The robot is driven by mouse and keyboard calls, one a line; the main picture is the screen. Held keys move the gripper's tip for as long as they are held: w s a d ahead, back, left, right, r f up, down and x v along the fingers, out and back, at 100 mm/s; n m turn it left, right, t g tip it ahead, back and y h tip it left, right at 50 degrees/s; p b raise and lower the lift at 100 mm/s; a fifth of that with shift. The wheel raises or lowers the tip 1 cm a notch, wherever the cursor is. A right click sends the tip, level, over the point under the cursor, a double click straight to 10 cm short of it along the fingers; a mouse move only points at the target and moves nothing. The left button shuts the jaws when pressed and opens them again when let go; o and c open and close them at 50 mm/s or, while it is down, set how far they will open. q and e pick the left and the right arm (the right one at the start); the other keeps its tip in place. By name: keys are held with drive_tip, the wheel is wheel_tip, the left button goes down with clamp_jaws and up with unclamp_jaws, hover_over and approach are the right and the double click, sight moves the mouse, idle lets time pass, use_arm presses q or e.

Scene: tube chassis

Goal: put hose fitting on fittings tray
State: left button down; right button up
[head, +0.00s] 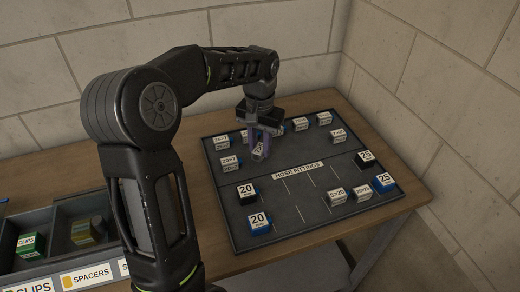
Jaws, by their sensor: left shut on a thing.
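The dark fittings tray (290,226) lies on the wooden table and carries a "HOSE FITTINGS" label strip across its middle. My left gripper (259,147) points down over the tray's upper half, behind the strip. It is shut on a small light labelled block, a hose fitting (259,153), whose printing is too small to read surely. I cannot tell whether the block touches the tray. My right gripper is not in view.
Several labelled blocks stand on the tray, including black "20" (247,194), blue "20" (259,222), black "25" (366,160) and blue "25" (384,183). White blocks line the back. A partitioned bin (60,231) is at left. Marked slots mid-front are clear.

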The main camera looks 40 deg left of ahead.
use_arm(q)
drive_tip(key=shift+f, duration=0.9)
drive_tip(key=shift+f, duration=0.2)
drive_tip(key=c, duration=1.1)
unclamp_jaws()
drive_tip(key=shift+c, duration=0.2)
drive_tip(key=shift+r, duration=0.15)
